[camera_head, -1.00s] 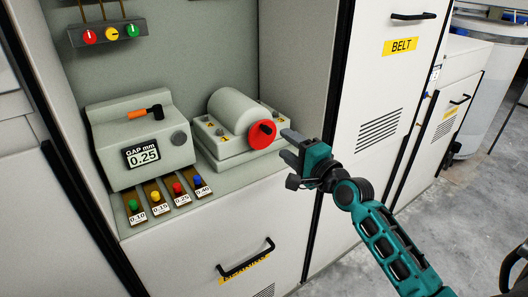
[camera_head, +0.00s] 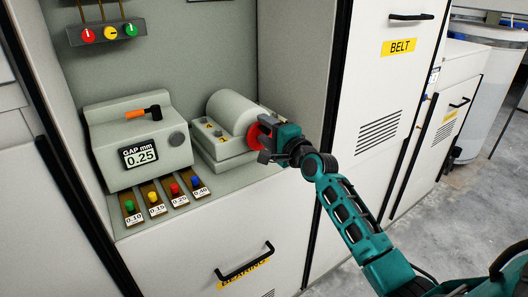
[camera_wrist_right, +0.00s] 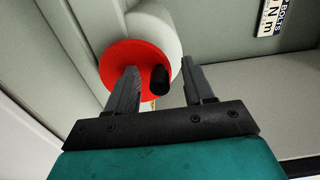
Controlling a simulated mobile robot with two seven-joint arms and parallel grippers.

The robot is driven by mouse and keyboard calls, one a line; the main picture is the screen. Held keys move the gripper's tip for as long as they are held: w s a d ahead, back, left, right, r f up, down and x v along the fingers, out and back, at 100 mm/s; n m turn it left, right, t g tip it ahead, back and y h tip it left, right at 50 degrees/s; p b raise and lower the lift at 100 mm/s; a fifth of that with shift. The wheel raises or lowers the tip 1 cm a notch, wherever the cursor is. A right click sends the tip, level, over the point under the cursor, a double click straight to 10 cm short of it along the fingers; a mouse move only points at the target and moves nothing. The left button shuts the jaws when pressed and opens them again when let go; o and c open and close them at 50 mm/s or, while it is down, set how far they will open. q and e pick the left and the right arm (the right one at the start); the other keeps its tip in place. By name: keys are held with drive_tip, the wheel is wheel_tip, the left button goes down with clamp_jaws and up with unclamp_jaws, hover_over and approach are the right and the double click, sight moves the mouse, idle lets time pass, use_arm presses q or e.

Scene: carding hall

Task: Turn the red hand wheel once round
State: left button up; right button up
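The red hand wheel (camera_head: 254,136) sits on the end of a grey drum (camera_head: 230,110) on a block in the cabinet recess. In the head view it is partly hidden behind my right gripper (camera_head: 266,138). In the right wrist view the wheel (camera_wrist_right: 125,58) shows as a red disc with a black handle knob (camera_wrist_right: 160,77). My right gripper's fingers (camera_wrist_right: 163,70) are open, one on each side of the knob, with a gap visible on its right side. I cannot tell whether the left finger touches it. My left gripper is not in view.
A grey gauge box (camera_head: 142,145) reading 0.25 stands left of the drum, with several coloured-knob gap tabs (camera_head: 175,190) in front. A dark handle (camera_head: 244,262) juts out below the shelf. The white BELT cabinet (camera_head: 385,100) stands at the right.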

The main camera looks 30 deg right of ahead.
drive_tip(key=shift+w+r, duration=0.1)
drive_tip(key=shift+r, duration=0.2)
